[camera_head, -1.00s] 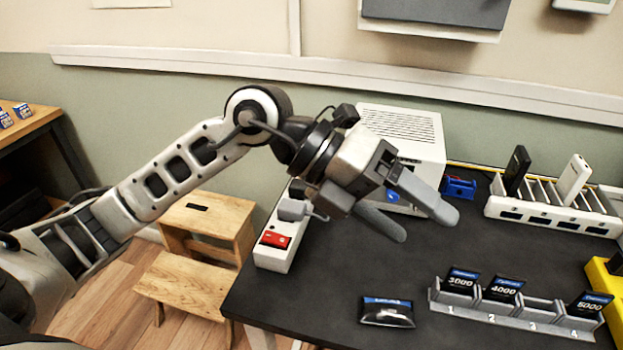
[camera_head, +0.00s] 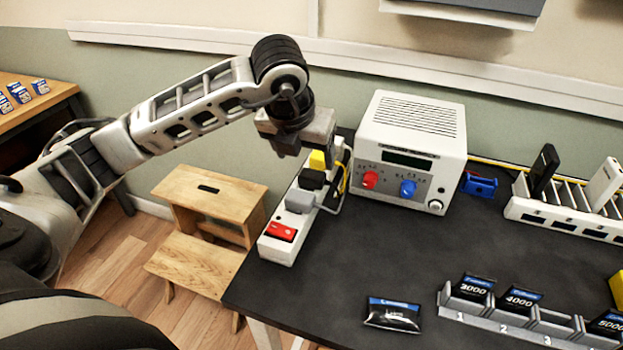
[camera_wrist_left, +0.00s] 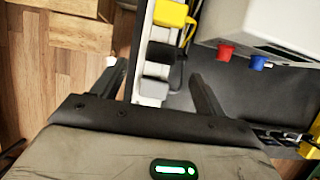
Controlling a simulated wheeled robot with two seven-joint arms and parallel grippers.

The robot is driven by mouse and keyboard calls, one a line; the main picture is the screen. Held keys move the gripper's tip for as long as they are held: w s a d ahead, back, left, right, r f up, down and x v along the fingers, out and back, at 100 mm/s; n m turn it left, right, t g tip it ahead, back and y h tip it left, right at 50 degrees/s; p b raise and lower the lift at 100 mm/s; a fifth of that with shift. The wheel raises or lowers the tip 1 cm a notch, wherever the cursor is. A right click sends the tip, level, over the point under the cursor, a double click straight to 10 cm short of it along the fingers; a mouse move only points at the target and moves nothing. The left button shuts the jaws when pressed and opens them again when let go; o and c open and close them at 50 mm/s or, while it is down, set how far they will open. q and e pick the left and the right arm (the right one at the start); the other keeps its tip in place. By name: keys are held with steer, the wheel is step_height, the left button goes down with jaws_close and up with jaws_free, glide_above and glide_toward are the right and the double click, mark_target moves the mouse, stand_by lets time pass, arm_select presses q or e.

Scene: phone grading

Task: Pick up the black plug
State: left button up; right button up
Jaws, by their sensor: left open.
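The black plug (camera_head: 311,179) sits in the white power strip (camera_head: 273,250) at the table's left edge, between a yellow plug (camera_head: 318,160) and a grey plug (camera_head: 299,201). My left gripper (camera_head: 298,146) hangs over the far end of the strip, its fingers barely visible there. In the left wrist view its open fingers (camera_wrist_left: 155,72) straddle the strip from above and hold nothing. The black plug (camera_wrist_left: 161,52) appears there just beyond the fingertips, with the grey plug (camera_wrist_left: 154,88) between the fingers. My right gripper is not in view.
A white power supply (camera_head: 412,140) with red and blue knobs stands right of the strip. A black packet (camera_head: 392,314), a numbered rack (camera_head: 500,322) and a slotted white holder (camera_head: 565,222) are farther right. A wooden step stool (camera_head: 210,190) stands left. The table's middle is clear.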

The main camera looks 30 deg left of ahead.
mark_target(312, 173)
arm_select(q)
steer(key=shift+d+p+x, duration=0.2)
steer(key=shift+p+x, duration=0.2)
steer(key=shift+x, duration=2.75)
steer(key=c, duration=1.2)
steer(key=shift+r, duration=0.15)
steer(key=shift+r, duration=0.15)
step_height(312, 173, up, 4)
steer(key=shift+s+f+b, duration=0.2)
steer(key=shift+f+b, duration=0.05)
steer(key=shift+b, duration=0.15)
steer(key=s+r, duration=0.3)
steer(key=s, duration=0.1)
steer(key=s+d+r, duration=0.1)
steer(key=s+r, duration=0.2)
steer(key=s, duration=0.2)
steer(key=s+d+r+b, duration=0.1)
steer(key=s+r, duration=0.2)
steer(key=s, duration=0.1)
steer(key=shift+s, duration=0.25)
